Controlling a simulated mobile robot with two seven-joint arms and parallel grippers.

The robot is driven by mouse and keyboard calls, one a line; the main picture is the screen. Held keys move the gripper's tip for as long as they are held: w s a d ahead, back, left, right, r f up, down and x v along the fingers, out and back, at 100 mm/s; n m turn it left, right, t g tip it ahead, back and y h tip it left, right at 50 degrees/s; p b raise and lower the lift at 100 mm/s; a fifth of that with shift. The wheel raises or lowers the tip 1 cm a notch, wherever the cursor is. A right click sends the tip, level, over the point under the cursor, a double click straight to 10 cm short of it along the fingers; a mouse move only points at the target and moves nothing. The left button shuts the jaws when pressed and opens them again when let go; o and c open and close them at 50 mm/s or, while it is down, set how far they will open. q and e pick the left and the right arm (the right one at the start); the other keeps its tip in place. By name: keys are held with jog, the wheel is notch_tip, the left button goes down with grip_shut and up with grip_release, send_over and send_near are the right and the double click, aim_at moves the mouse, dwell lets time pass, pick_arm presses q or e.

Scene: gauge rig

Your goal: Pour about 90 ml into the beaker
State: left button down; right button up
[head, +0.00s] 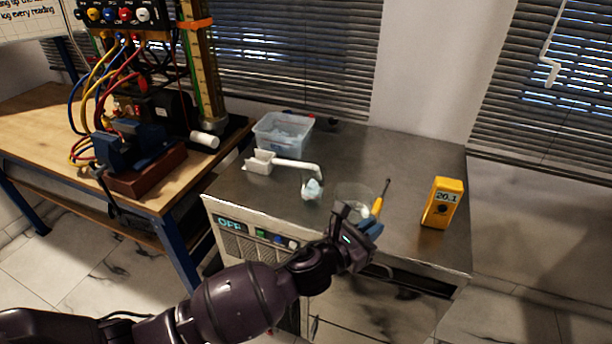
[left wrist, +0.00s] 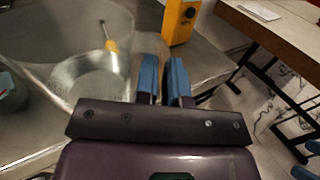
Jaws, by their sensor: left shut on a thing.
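A clear vessel (head: 352,191) shows at my left gripper (head: 367,230), partly hidden behind it in the head view. In the left wrist view the clear vessel (left wrist: 85,78) is large and close, just left of the blue fingers. My left gripper (left wrist: 164,84) is shut on its side or handle; the exact grip is hard to see. The level of any liquid in it cannot be read, and whether its base touches the bench is unclear.
A wooden bench (head: 40,120) with wired equipment is at left. The bench's back right is clear.

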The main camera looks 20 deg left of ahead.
aim_at(368, 213)
pick_arm(q)
jog(key=shift+s+r, duration=0.15)
jog(key=shift+r, duration=0.05)
jog(key=shift+d, duration=0.1)
jog(key=shift+r, duration=0.1)
pick_arm(e)
jog(key=shift+r, duration=0.1)
pick_arm(q)
jog(key=shift+a+r, duration=0.2)
jog(key=shift+r, duration=0.05)
jog(key=shift+w+a+r+n+p, duration=0.25)
jog(key=shift+a+r+n, duration=0.05)
jog(key=shift+r+n, duration=0.3)
jog(key=shift+w+a+r+n+p, duration=0.25)
jog(key=shift+a+r+n, duration=0.05)
jog(key=shift+r+n, duration=0.3)
jog(key=w+a+r+n, duration=0.3)
jog(key=a+r+n, duration=0.1)
jog(key=r+n, duration=0.2)
jog(key=shift+a+p, duration=0.25)
jog(key=shift+p, duration=0.2)
pick_arm(e)
jog(key=shift+w+r, duration=0.25)
jog(key=shift+r, duration=0.7)
